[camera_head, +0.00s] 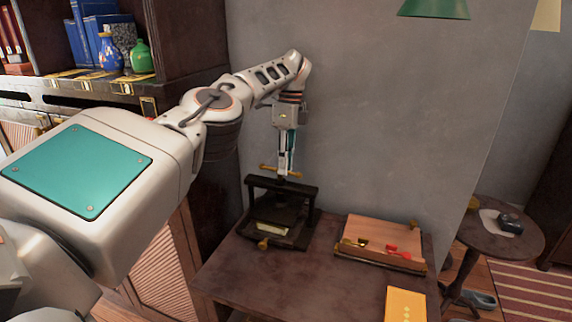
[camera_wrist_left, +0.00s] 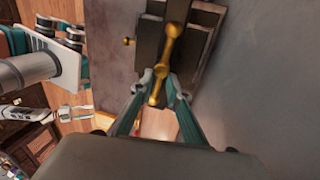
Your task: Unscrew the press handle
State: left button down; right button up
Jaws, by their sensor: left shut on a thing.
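The black screw press (camera_head: 280,210) stands on the dark table. Its brass press handle (camera_head: 268,169) is a crossbar on top of the screw. My left gripper (camera_head: 284,174) reaches down from above and is shut on the handle. In the left wrist view, the handle (camera_wrist_left: 172,35) runs as a brass bar with rounded ends over the dark press frame. The fingertips of my left gripper (camera_wrist_left: 163,88) close around its near end. At the left of that view, small pale arm parts look like my right gripper (camera_wrist_left: 74,113), too small to read.
A wooden board (camera_head: 385,238) with a red item lies right of the press. A yellow booklet (camera_head: 405,304) lies at the table's front. A grey wall rises behind. A bookcase with vases (camera_head: 140,56) stands left, and a small round table (camera_head: 500,236) right.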

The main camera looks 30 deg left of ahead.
pick_arm(q)
jog(key=shift+f, duration=0.1)
jog(key=c, duration=2)
grip_release()
jog(key=shift+c, duration=0.2)
jog(key=shift+o, duration=0.4)
jog(key=shift+a, duration=0.1)
